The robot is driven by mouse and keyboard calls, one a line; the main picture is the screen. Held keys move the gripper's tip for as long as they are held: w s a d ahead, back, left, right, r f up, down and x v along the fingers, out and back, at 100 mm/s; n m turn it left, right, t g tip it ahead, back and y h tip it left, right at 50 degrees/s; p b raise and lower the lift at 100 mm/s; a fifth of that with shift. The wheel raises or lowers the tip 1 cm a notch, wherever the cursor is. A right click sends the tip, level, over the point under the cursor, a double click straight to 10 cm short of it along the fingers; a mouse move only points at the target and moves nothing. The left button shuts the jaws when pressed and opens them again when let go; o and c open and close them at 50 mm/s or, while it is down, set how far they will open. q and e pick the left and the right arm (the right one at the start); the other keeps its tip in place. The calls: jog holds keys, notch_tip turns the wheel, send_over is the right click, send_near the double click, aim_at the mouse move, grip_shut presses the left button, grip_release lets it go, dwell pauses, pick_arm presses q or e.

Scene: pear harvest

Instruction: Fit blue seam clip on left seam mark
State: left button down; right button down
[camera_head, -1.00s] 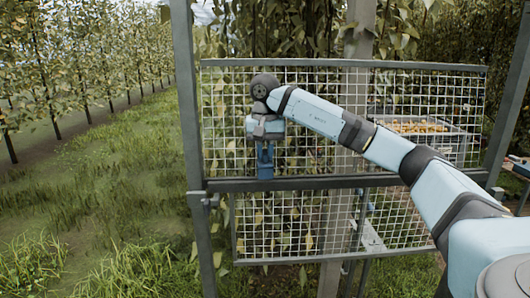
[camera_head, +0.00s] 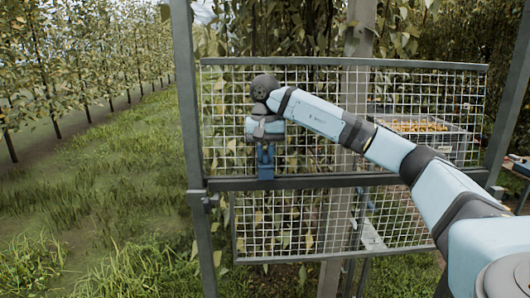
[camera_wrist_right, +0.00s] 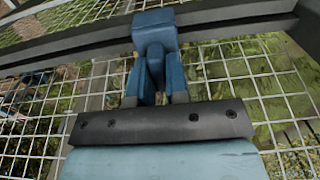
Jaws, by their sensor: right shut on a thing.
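The blue seam clip (camera_head: 265,173) is at the dark horizontal rail where the upper and lower mesh panels meet, near its left end. My right gripper (camera_head: 265,154) points down and is shut on the clip. In the right wrist view the clip (camera_wrist_right: 155,30) overlaps the dark rail, with my right gripper's two blue fingers (camera_wrist_right: 156,85) on either side of its lower part. I cannot tell whether the clip is seated on the rail. The left seam mark does not show; the clip and gripper may cover it. My left gripper is out of view.
The upper mesh panel (camera_head: 330,75) and lower mesh panel (camera_head: 300,256) are framed in dark metal. A crate of fruit (camera_head: 458,140) sits behind the mesh at right. Open grass lies to the left.

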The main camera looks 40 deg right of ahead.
aim_at(265, 165)
jog(key=shift+f+b, duration=0.35)
jog(key=shift+f, duration=0.35)
jog(key=shift+f, duration=0.15)
dwell(0.4)
jog(key=shift+f, duration=0.1)
dwell(0.6)
jog(key=shift+f, duration=0.5)
jog(key=shift+f+b, duration=0.55)
dwell(0.7)
jog(key=c, duration=1)
grip_release()
jog(key=shift+c, duration=0.2)
jog(key=shift+r, duration=0.1)
